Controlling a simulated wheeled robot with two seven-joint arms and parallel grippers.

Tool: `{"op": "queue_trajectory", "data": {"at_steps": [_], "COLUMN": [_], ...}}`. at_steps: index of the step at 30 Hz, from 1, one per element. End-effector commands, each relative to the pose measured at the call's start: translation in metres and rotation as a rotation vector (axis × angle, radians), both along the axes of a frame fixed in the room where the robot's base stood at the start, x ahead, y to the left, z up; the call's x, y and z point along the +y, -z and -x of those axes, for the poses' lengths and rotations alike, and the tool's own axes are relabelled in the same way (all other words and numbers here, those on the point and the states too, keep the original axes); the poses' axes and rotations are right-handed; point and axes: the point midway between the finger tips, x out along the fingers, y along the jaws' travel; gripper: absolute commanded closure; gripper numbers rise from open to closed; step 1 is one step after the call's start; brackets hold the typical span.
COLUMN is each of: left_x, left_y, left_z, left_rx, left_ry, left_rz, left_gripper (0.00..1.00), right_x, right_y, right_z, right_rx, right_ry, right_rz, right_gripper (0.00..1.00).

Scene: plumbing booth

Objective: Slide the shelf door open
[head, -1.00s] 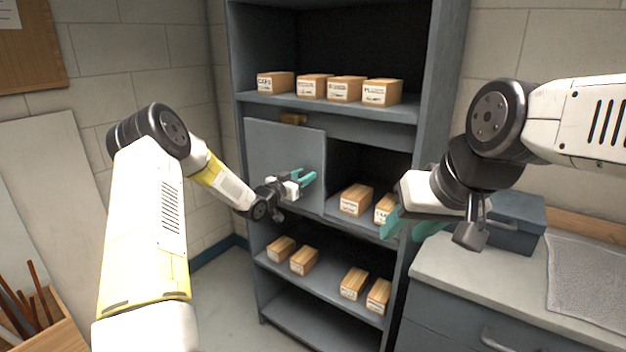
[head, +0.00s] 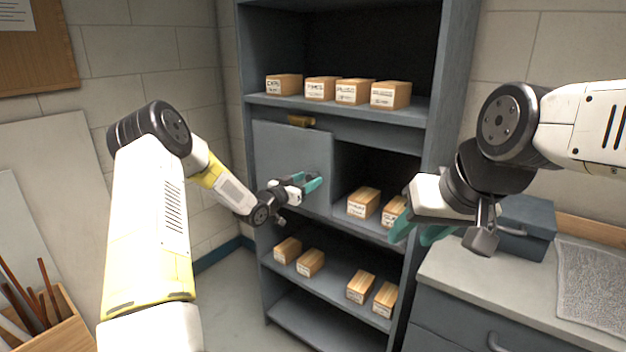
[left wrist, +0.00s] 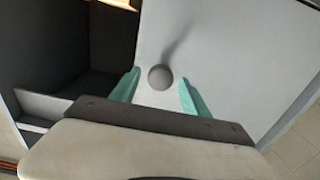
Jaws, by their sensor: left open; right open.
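The shelf (head: 344,131) is a tall grey unit. Its grey sliding door (head: 285,158) covers the left part of the middle compartment, and the right part stands open. In the left wrist view the door (left wrist: 235,50) fills the right side, with a round grey knob (left wrist: 160,77) on it. My left gripper (head: 313,183) is in front of the door. Its teal fingers (left wrist: 160,92) are open, one on each side of the knob in that view; I cannot tell whether they touch it. My right gripper (head: 420,234) is open and empty, in front of the shelf's right side.
Several small labelled boxes (head: 391,95) stand on the upper shelf, with more in the open middle part and below. A brass-coloured piece (head: 301,120) sits above the door. A grey counter (head: 490,288) with a blue-grey box (head: 526,225) stands at right.

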Motion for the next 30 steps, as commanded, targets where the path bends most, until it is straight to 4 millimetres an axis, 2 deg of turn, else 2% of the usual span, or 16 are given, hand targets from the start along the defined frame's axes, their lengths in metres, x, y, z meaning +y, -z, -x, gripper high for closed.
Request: {"op": "queue_trajectory", "data": {"at_steps": [3,9,22,26,30], "left_x": [0.014,0.028,0.032,0.033,0.04], "left_y": [0.0,0.0,-0.001,-0.011,-0.037], "left_z": [0.019,0.04,0.046,0.048,0.058], "left_rx": [0.002,0.0,0.001,0.029,0.114], "left_ry": [-0.003,-0.002,-0.002,-0.019,-0.081], "left_rz": [-0.001,-0.001,-0.003,-0.052,-0.176], "left_gripper": [0.46,0.46,0.46,0.46,0.46], "right_x": [0.0,0.0,0.0,0.0,0.0], "right_y": [0.0,0.0,0.0,0.0,0.0], "right_z": [0.0,0.0,0.0,0.0,0.0], "right_rx": [0.0,0.0,0.0,0.0,0.0], "right_ry": [0.0,0.0,0.0,0.0,0.0], "right_rz": [0.0,0.0,0.0,0.0,0.0], "right_gripper": [0.58,0.58,0.58,0.58,0.58]}}
